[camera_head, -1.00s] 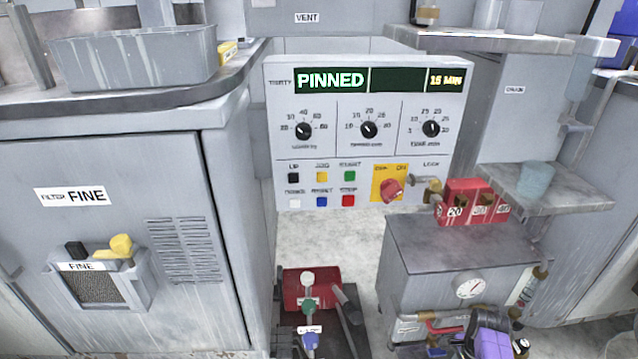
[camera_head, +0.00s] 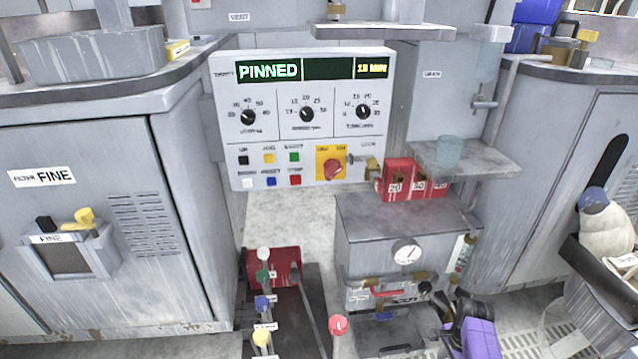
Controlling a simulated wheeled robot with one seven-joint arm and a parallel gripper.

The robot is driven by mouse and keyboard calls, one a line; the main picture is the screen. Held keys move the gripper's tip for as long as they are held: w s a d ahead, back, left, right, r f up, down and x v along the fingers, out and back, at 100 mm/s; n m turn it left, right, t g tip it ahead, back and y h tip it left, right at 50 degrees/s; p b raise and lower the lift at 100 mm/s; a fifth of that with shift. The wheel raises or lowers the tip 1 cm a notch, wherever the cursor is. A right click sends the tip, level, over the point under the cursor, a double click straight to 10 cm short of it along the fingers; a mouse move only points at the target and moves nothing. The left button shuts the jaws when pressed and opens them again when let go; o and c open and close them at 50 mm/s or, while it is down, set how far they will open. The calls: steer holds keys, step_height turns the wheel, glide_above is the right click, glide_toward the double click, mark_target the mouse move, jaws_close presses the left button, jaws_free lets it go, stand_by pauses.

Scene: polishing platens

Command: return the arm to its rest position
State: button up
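The end of my arm, a purple and dark part (camera_head: 470,328), shows at the bottom right of the head view, in front of the grey cabinet with the round gauge (camera_head: 407,253). Its fingers are too small and too overlapped with the dark fittings behind to tell open from shut. I see nothing clearly held. The rest of the arm is out of the frame. The control panel (camera_head: 300,120) reads PINNED and 15 MIN. Its red rotary switch (camera_head: 333,169) sits on a yellow plate.
Red numbered blocks (camera_head: 399,178) stand on the gauge cabinet, beside a shelf (camera_head: 470,158) with a translucent cup (camera_head: 449,152). Levers with coloured knobs (camera_head: 262,303) rise at the bottom centre. A FINE filter cabinet (camera_head: 95,190) is at left, and a counter with a white bundle (camera_head: 605,225) at right.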

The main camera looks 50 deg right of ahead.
steer(key=w+d+r+n+t+h, duration=0.3)
steer(key=w+d+r+n+h, duration=0.25)
steer(key=w+d, duration=0.2)
steer(key=w+a+r+n+t+h, duration=0.45)
steer(key=w+a+r+n, duration=0.2)
steer(key=a+r, duration=0.55)
steer(key=s+a+r+n+t+y, duration=0.2)
steer(key=s+a+r+n+t, duration=0.15)
steer(key=a+r, duration=0.5)
steer(key=s+a+r+n+t+y, duration=0.2)
steer(key=a+r+n, duration=0.25)
steer(key=a, duration=0.75)
steer(key=s+a+r+n+t+y, duration=0.2)
steer(key=s+a+r+n+t, duration=0.1)
steer(key=a+r, duration=0.6)
steer(key=s+a+f+n+g+y, duration=0.1)
steer(key=s+a+f+n+y, duration=0.1)
steer(key=s+a+n+y, duration=0.3)
step_height(320, 180, up, 31)
steer(key=m+h+p, duration=0.1)
steer(key=m+p, duration=0.1)
steer(key=p, duration=2.8)
steer(key=shift+s+a+f, duration=0.2)
steer(key=shift+s+a, duration=0.05)
steer(key=shift+s, duration=0.1)
